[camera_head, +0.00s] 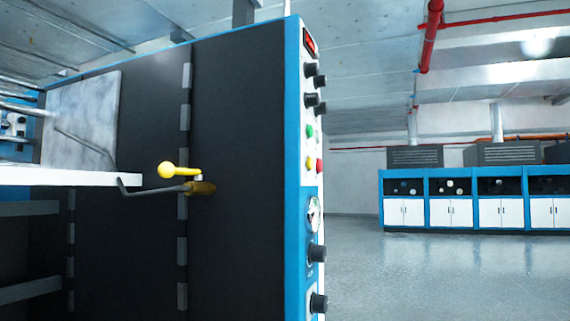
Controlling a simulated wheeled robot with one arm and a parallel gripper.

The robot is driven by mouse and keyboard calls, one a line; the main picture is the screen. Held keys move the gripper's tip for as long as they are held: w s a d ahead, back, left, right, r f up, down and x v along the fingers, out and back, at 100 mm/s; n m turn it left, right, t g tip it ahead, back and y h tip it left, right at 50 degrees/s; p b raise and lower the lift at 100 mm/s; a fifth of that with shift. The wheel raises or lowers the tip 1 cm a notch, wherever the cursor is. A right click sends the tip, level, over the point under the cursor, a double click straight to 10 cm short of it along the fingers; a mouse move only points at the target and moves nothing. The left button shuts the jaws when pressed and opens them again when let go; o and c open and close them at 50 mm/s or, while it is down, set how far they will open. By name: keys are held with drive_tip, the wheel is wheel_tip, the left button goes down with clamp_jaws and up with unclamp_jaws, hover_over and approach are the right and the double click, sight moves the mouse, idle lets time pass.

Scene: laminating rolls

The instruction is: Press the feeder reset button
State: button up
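A tall dark machine (238,110) with blue edges fills the left and middle of the view. Its narrow white control panel (308,165) faces right and is seen at a steep angle. On it are a green button (309,131), a red button (319,166) below it, and a yellow button (309,160) partly hidden beside the red one. Black knobs (314,70) sit above and below these buttons. No label is readable, so I cannot tell which is the feeder reset button. My gripper is not in view.
A yellow-knobbed lever (168,170) and a bent metal rod (150,190) stick out from the machine's dark side. A white shelf (75,178) juts out at left. Blue-and-white cabinets (475,200) stand far right. The grey floor (440,280) between is clear.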

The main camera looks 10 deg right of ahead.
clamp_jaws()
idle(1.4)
